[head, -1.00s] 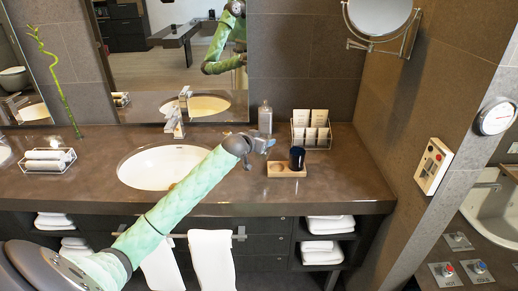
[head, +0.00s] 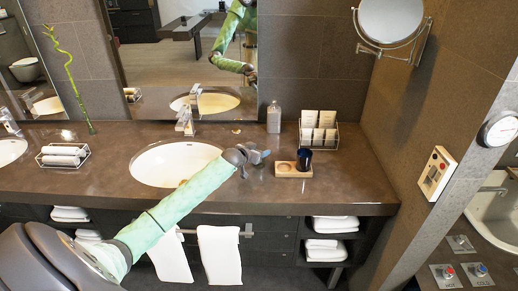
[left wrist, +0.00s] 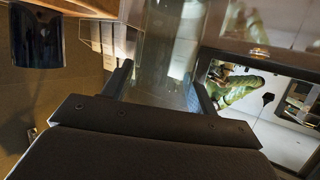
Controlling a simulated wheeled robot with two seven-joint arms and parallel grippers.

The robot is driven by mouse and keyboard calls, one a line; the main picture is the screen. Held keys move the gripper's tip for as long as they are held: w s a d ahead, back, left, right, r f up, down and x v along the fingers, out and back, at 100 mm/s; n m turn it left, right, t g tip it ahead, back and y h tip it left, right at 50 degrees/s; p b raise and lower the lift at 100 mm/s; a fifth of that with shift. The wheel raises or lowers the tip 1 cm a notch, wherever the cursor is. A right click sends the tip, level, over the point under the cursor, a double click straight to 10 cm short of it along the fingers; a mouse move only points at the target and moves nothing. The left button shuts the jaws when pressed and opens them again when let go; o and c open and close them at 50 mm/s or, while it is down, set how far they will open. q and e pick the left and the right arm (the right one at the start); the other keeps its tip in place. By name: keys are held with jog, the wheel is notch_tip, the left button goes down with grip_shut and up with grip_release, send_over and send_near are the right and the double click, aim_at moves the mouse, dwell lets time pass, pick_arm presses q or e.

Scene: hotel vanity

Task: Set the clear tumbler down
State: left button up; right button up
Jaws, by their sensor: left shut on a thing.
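My left gripper (head: 260,157) is over the counter, just left of the wooden holder (head: 284,172). In the left wrist view its fingers (left wrist: 163,88) are shut on the clear tumbler (left wrist: 165,60), whose see-through wall shows between and beyond them. The tumbler is hard to make out in the head view, and I cannot tell if its base touches the counter. The holder has an empty round recess at its left and a dark blue tumbler (head: 304,160) at its right. The dark tumbler also shows in the left wrist view (left wrist: 36,38). My right gripper does not show.
A wire rack of cards (head: 319,133) and a grey bottle (head: 273,118) stand behind the holder. The sink (head: 165,163) and faucet (head: 186,121) are to the left. A small gold item (head: 237,130) lies near the mirror. The counter's right end is clear.

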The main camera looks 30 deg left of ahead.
pick_arm(q)
jog(key=shift+f, duration=0.1)
jog(key=o, duration=1.1)
jog(key=shift+c, duration=0.2)
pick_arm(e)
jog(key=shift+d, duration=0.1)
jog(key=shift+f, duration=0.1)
pick_arm(q)
jog(key=shift+s, duration=0.35)
jog(key=b+v, duration=0.2)
jog(key=v, duration=0.1)
jog(key=shift+s, duration=0.3)
jog(key=b+v, duration=0.2)
jog(key=v, duration=0.5)
jog(key=shift+s+r, duration=0.25)
jog(key=shift+r, duration=0.25)
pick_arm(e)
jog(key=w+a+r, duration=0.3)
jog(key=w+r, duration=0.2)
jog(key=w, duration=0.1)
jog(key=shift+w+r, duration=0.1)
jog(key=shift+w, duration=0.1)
